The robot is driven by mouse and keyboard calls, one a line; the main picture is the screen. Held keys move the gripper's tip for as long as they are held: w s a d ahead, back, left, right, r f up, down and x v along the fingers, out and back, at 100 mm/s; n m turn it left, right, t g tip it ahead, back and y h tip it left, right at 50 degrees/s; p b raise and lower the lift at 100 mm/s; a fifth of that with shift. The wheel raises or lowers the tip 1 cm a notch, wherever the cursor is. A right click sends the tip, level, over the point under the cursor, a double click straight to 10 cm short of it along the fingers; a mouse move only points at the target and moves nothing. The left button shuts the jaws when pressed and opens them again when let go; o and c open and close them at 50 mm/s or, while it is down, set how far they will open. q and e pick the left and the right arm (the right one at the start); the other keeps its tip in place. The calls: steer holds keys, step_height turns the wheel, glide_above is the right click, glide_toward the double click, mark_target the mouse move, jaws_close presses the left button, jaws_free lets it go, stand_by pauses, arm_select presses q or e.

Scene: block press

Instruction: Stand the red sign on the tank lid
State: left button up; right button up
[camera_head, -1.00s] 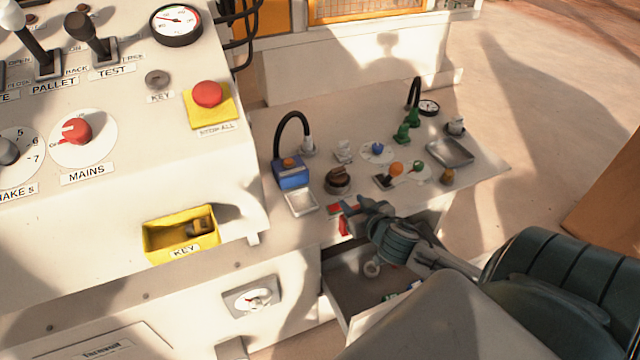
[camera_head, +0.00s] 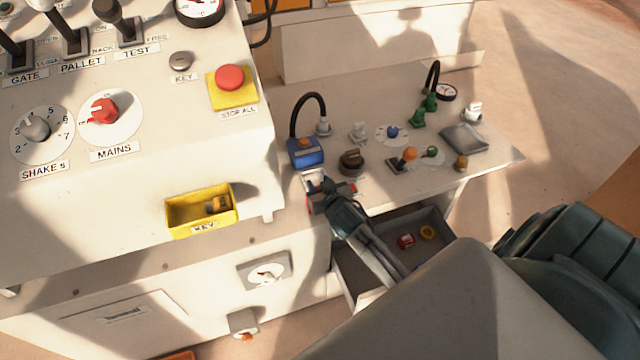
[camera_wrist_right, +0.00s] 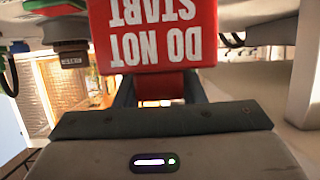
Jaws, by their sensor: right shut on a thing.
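My right gripper (camera_head: 328,192) is shut on the red sign (camera_wrist_right: 155,30), which reads "DO NOT START" upside down in the right wrist view. In the head view, only red bits of the sign (camera_head: 309,203) show at the jaws, near the bench's front left edge, before the blue box (camera_head: 305,152). The gripper partly covers a small pale tray (camera_head: 313,176) there. I cannot tell whether the sign touches anything. No part is clearly marked as the tank lid; a dark brown round cap (camera_head: 351,160) stands right of the blue box. My left gripper is not in view.
An open drawer (camera_head: 448,236) below the bench holds a red item (camera_head: 405,241) and a yellow ring (camera_head: 427,233). The control panel with its yellow key tray (camera_head: 180,218) stands close on the left. Levers, knobs and a metal tray (camera_head: 464,139) crowd the bench.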

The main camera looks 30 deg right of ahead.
steer(key=shift+f, duration=0.35)
steer(key=shift+f, duration=0.15)
steer(key=o, duration=1)
steer(key=shift+r, duration=0.25)
steer(key=b+v, duration=0.1)
steer(key=v, duration=1.1)
steer(key=shift+f+b, duration=0.1)
steer(key=shift+b, duration=0.3)
